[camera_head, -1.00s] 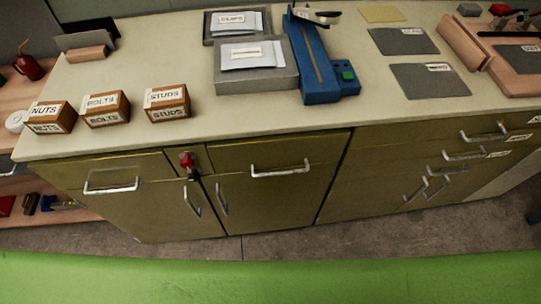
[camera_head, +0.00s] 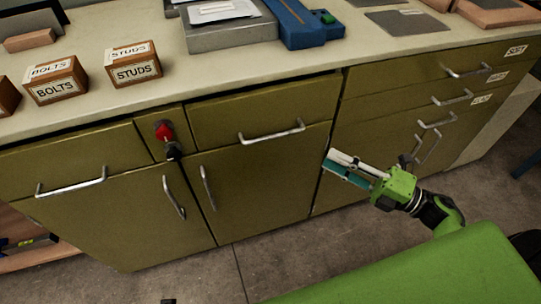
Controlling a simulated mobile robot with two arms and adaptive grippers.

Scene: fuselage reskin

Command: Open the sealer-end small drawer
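The olive cabinet front has a wide drawer at left with a bar handle (camera_head: 72,182) and a middle drawer with a bar handle (camera_head: 272,132). At right is a stack of shallow drawers with handles (camera_head: 470,71) and small labels (camera_head: 516,50) too small to read surely. All drawers look closed. I cannot tell which is the sealer-end small drawer. My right gripper (camera_head: 338,163), with white and teal fingers, points left in front of the cabinet, below and right of the middle handle, touching no handle visibly. Its finger gap is unclear. My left gripper is out of view.
A red knob-like fitting (camera_head: 164,131) protrudes between the left and middle drawers. Door handles (camera_head: 174,198) stand below. On the bench (camera_head: 390,50) are labelled wooden boxes (camera_head: 133,66), a grey block (camera_head: 232,32) and a blue tool (camera_head: 306,25). The grey floor in front is partly clear.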

